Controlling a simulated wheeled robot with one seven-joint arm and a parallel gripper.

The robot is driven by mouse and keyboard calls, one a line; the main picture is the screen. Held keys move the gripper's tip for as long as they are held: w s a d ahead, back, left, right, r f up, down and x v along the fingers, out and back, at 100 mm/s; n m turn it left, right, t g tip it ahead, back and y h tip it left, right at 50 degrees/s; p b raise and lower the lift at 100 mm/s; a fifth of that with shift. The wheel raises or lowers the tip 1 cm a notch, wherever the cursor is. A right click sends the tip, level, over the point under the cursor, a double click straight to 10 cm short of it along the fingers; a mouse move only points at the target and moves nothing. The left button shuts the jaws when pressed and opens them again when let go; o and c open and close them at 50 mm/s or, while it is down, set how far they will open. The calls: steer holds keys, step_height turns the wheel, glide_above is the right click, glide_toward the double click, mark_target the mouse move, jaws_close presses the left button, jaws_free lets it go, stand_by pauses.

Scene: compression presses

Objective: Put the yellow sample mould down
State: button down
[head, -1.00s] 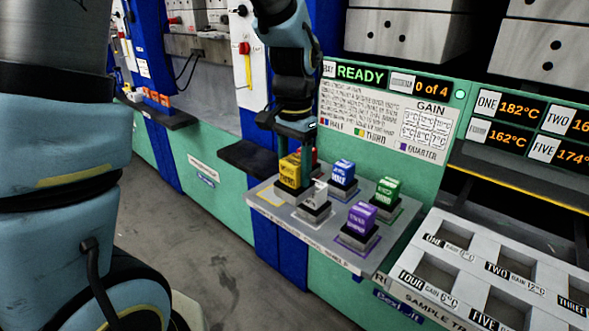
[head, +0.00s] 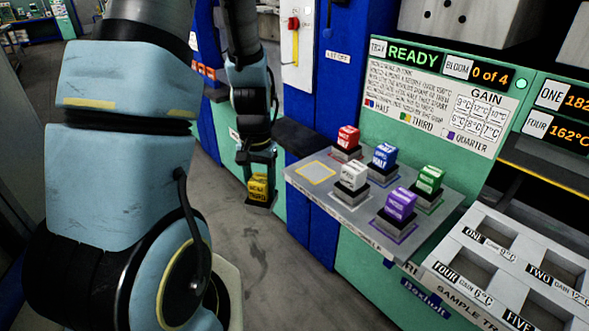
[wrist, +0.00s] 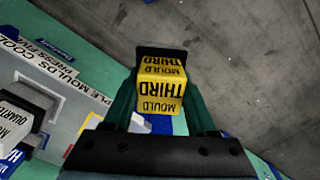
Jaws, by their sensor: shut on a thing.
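The yellow sample mould (head: 258,187), marked THIRD, is held in my gripper (head: 259,172), off the left side of the shelf and above the grey floor. In the wrist view the yellow mould (wrist: 161,88) sits between the two green fingers, its dark base beyond it. My gripper is shut on it. The grey mould shelf (head: 345,210) has an empty yellow-outlined square (head: 316,173) at its left end.
Red (head: 348,138), blue (head: 385,156), white (head: 354,176), green (head: 429,180) and purple (head: 400,205) moulds stand on the shelf. A white sample tray (head: 462,262) is at the right. A dark ledge (head: 296,137) juts out behind the shelf.

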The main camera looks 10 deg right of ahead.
steer(key=w+a+f+n, duration=0.5)
steer(key=a+f, duration=0.5)
steer(key=a, duration=0.2)
steer(key=shift+w+a, duration=0.15)
steer(key=shift+a, duration=0.25)
